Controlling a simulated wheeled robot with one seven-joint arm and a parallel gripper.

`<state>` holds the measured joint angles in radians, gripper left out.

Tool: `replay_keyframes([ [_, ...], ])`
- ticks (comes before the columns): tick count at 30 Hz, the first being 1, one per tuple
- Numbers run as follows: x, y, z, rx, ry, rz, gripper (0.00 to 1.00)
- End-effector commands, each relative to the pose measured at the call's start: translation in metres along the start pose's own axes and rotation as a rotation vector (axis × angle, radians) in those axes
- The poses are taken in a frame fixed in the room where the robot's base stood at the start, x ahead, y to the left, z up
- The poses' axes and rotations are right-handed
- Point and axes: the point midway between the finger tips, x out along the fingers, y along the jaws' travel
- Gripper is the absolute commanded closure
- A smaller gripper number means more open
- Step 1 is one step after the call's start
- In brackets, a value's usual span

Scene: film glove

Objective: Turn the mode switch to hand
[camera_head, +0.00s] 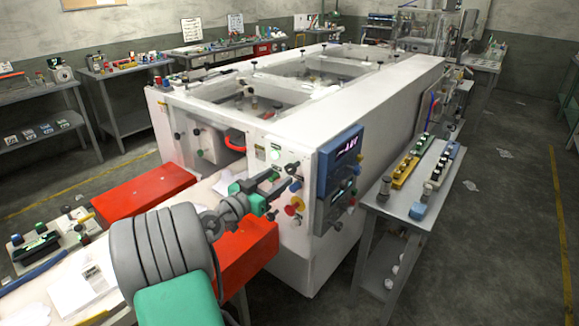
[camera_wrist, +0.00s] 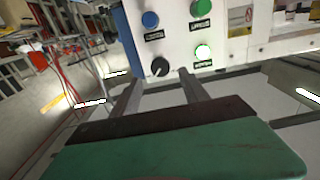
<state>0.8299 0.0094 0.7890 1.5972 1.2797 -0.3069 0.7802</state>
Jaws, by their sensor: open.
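The mode switch appears to be the black round knob (camera_wrist: 160,66) on the white panel in the wrist view. It has a pale pointer mark, and the small label above it is too blurred to read. My gripper (camera_wrist: 158,82) is open, with one dark finger to the left below the knob and the other to its right. The knob lies just beyond the gap between the fingertips, with no clear contact. In the head view my gripper (camera_head: 284,178) reaches to the front corner of the white machine (camera_head: 330,135). I cannot pick out the switch there.
A blue button (camera_wrist: 150,19), a green button (camera_wrist: 197,8) and a lit button (camera_wrist: 203,52) sit close around the knob. A blue display box (camera_head: 338,160) juts from the machine's corner.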

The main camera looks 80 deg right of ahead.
Motion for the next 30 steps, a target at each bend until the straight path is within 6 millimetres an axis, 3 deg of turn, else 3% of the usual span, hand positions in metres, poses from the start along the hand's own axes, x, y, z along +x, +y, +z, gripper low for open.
replay_keyframes([
  [6,0.041,0.002,-0.003,-0.001,-0.003,0.005,0.47],
  [12,0.068,0.001,-0.001,-0.001,-0.004,0.001,0.47],
  [20,0.071,-0.001,0.0,0.0,-0.003,-0.003,0.47],
  [30,0.07,-0.001,0.0,0.0,-0.004,-0.002,0.74],
])
